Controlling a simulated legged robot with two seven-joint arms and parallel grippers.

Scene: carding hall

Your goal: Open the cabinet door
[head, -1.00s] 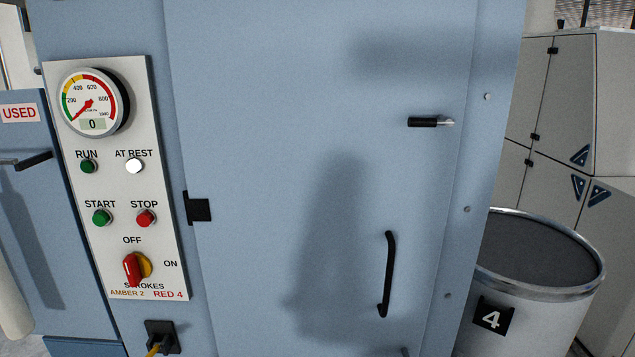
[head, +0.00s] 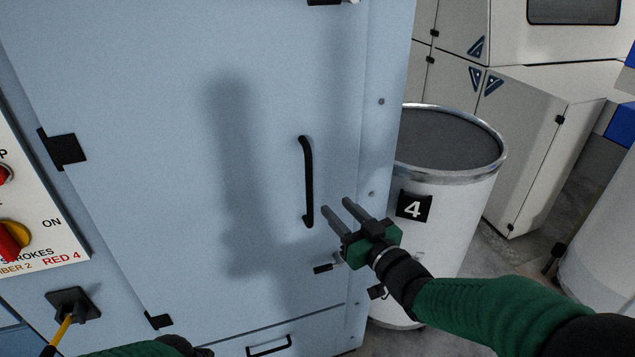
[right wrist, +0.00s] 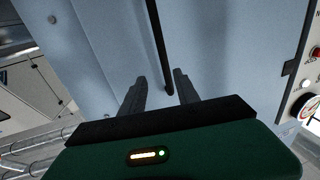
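The cabinet door (head: 180,130) is a large light-blue panel, and it looks closed. A black vertical bar handle (head: 308,180) is on its right part. A black lever latch (head: 326,268) sits below it, and another lever (head: 325,2) is cut by the top edge. My right gripper (head: 337,205) is open and empty, just right of the handle's lower end. In the right wrist view the handle (right wrist: 158,40) runs down between the spread fingertips (right wrist: 158,76), seemingly ahead of them; I cannot tell any contact. Only part of my left arm shows at the bottom edge; its gripper is out of frame.
A white drum (head: 450,215) marked 4 stands right of the cabinet, behind my right arm. A control panel (head: 30,220) with a red and yellow switch is at left, and a plug with a yellow cable (head: 73,303) is below. A drawer handle (head: 268,346) is under the door.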

